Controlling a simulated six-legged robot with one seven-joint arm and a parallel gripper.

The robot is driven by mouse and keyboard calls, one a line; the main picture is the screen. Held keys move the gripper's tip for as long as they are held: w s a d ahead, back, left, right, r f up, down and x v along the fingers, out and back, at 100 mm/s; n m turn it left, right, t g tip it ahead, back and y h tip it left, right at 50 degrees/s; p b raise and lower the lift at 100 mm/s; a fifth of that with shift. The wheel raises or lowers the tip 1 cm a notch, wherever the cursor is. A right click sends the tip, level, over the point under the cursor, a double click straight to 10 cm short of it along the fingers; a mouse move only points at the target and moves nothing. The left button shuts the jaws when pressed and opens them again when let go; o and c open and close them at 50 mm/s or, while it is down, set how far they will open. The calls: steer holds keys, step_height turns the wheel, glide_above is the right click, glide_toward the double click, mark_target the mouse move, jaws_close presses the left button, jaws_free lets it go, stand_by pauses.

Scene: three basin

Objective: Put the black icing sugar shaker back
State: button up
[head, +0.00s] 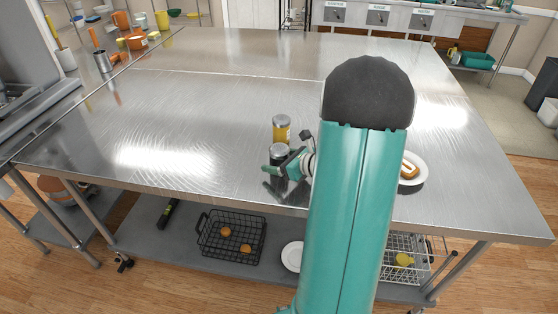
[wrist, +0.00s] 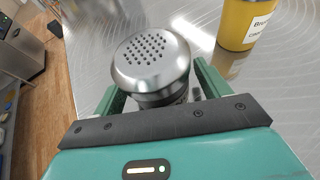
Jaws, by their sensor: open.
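The black shaker (head: 278,154) with a silver lid stands upright on the steel table (head: 200,120). In the wrist view its perforated metal lid (wrist: 151,58) fills the space between my fingers, and its dark body is mostly hidden below the lid. My gripper (head: 283,172) is open around the shaker, one green finger on each side. In the wrist view my gripper (wrist: 158,92) shows a small gap by the right finger; contact on the left is hard to tell. A yellow shaker (head: 281,128) with a silver lid stands just behind it, and it also shows in the wrist view (wrist: 243,22).
A white plate (head: 417,172) with a pastry lies to the right, partly behind my arm. Wire baskets (head: 230,236) and a plate sit on the lower shelf. Coloured containers (head: 137,40) stand at the back left. The table's left and middle are clear.

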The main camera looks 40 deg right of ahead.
steer(key=shift+s+r, duration=0.1)
steer(key=shift+r, duration=0.1)
steer(key=v, duration=1.1)
steer(key=shift+s+r, duration=0.1)
steer(key=shift+s, duration=0.25)
steer(key=w+a+r+n+g+y, duration=0.1)
steer(key=a+r+n+g+y, duration=0.2)
steer(key=a+n, duration=0.7)
steer(key=a+r+n+g+y, duration=0.1)
steer(key=a+r+n+g, duration=0.4)
steer(key=a, duration=0.8)
steer(key=s+a+r+n+h, duration=0.2)
steer(key=a+n, duration=0.3)
steer(key=n, duration=0.4)
steer(key=s+a+r+n+h, duration=0.1)
steer(key=s+a+n+h, duration=0.3)
steer(key=n, duration=0.5)
steer(key=shift+s+a+r+n+h, duration=0.35)
steer(key=shift+s+a+n, duration=0.1)
steer(key=shift+a, duration=0.1)
